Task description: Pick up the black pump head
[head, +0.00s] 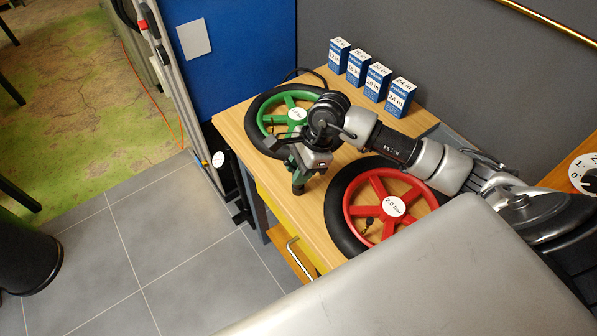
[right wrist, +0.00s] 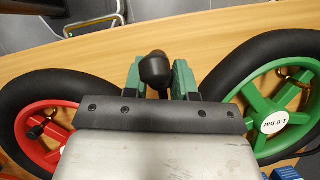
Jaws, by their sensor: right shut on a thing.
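My right gripper (head: 298,184) is over the wooden table's front part, between the two wheels. Its green fingers are shut on the black pump head, which shows in the right wrist view (right wrist: 154,68) as a dark rounded piece between the fingertips. In the head view the gripper mostly hides it. The green wheel (head: 291,103), labelled 1.0 bar, lies at the back left of the table. The red wheel (head: 375,187), labelled 2.0 bar, lies to the right of the gripper. My left gripper is not in view.
Several small blue and white boxes (head: 377,82) stand in a row along the table's back edge. The wooden table (head: 318,210) has a narrow bare strip between the wheels. A black cable or hose (head: 303,72) curves behind the green wheel. A white dial (head: 584,172) is at the far right.

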